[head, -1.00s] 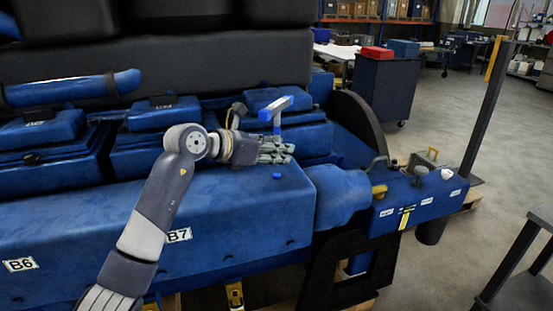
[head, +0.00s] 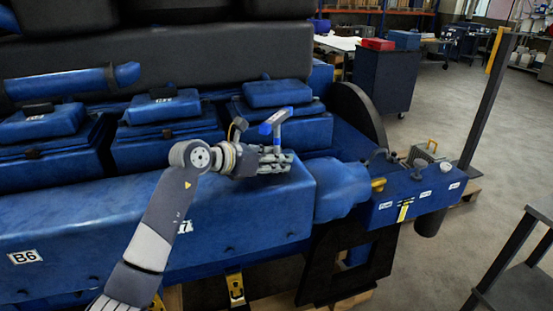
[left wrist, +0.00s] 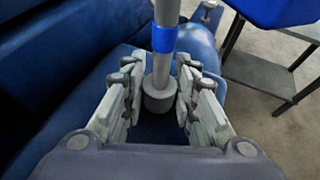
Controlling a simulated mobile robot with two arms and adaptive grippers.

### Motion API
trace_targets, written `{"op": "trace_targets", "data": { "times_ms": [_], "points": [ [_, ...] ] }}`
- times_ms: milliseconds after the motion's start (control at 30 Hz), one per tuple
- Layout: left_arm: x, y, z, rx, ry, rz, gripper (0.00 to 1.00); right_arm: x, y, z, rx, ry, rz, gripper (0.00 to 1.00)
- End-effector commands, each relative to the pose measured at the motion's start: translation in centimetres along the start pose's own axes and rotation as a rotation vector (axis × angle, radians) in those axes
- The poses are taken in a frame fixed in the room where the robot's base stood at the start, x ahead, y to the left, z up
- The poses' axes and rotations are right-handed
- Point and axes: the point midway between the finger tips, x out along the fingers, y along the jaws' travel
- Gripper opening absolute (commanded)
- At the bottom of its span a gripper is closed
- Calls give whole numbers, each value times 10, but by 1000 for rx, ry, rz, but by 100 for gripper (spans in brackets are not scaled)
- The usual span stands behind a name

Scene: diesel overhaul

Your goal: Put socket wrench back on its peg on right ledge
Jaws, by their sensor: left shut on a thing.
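The socket wrench (head: 277,134) stands about upright in my left gripper (head: 277,160), its grey handle at the top with blue on it. In the left wrist view the wrench (left wrist: 163,62) has a blue band on its shaft and a round grey socket between the fingers of the left gripper (left wrist: 159,105). The fingers are closed around its lower end. The gripper is low over the right end of the blue ledge (head: 245,205). The peg is not visible, and the fingers cover that part of the ledge. My right gripper is out of view.
Blue engine covers (head: 165,108) rise behind the ledge. A blue rounded housing (head: 340,188) and a labelled blue block (head: 415,195) lie to the right. A dark post (head: 487,100) and a dark stand (head: 510,265) are further right, with open floor around them.

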Motion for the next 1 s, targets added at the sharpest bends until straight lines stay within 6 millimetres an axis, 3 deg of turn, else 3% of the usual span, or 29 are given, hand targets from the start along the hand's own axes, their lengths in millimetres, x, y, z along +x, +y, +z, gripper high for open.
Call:
{"op": "trace_targets", "data": {
  "times_ms": [100,133,200,533,733,767,1000],
  "points": [
    [0,0,1,1,-3,1,0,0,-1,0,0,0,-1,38],
    [0,0,-1,0,1,1,34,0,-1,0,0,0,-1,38],
    [0,0,-1,0,2,0,47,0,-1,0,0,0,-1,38],
    [0,0,0,0,2,0,47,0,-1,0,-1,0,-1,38],
    [-7,0,16,1,-1,0,47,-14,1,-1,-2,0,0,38],
    [-11,2,9,3,0,4,47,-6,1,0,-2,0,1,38],
    [-60,2,7,6,0,5,47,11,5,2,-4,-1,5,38]
  ]
}}
